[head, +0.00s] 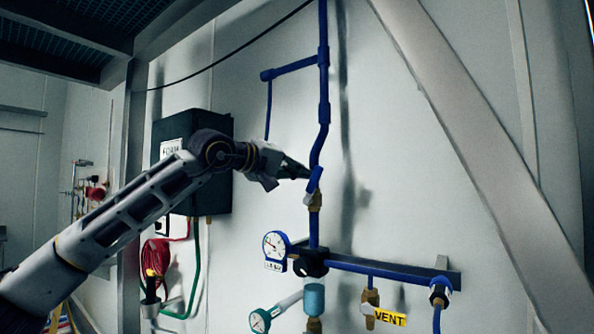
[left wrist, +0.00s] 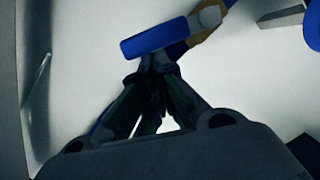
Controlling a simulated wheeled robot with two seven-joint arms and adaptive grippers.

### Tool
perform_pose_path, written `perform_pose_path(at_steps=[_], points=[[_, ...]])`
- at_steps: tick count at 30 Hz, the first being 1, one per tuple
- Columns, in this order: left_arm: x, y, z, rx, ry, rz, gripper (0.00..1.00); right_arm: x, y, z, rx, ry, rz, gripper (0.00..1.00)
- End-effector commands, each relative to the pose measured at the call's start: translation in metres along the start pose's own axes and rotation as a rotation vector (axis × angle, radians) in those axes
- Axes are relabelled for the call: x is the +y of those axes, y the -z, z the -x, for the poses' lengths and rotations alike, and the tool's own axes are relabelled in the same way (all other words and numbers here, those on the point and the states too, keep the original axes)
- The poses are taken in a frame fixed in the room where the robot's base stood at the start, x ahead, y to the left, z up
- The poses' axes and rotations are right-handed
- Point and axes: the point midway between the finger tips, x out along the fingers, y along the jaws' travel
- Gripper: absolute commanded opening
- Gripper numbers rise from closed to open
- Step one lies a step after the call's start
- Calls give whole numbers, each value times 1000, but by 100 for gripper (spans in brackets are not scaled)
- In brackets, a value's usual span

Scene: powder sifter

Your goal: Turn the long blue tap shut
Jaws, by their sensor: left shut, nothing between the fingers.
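The long blue tap handle (head: 315,180) sits on a brass valve body (head: 315,200) in the vertical blue pipe, tilted a little off the pipe's line. In the left wrist view the blue handle (left wrist: 155,38) lies across the front of my fingertips. My left gripper (head: 306,173) is shut and empty, its tips right beside the handle. It also shows in the left wrist view (left wrist: 160,62), with the tips touching or very close to the handle; I cannot tell which. My right gripper is in neither view.
A pressure gauge (head: 276,245) and a horizontal blue pipe (head: 385,268) are below the tap. A yellow VENT tag (head: 389,317) hangs by a lower brass valve (head: 369,303). A dark box (head: 222,150) is behind my left arm. A diagonal beam (head: 480,150) crosses at right.

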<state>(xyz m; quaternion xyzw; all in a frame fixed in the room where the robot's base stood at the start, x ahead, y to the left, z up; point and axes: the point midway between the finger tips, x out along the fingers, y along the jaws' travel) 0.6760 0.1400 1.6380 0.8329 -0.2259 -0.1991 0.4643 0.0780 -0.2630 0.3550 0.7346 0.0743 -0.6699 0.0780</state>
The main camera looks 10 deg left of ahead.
Motion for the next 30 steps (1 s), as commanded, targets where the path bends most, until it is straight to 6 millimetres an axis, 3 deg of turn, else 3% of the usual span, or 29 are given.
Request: perform_pose_path(at_steps=[14,30], points=[[7,-11,-3,-4,35,-141,0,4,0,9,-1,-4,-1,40],[16,-46,-12,-3,153,-613,0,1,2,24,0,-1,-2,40]])
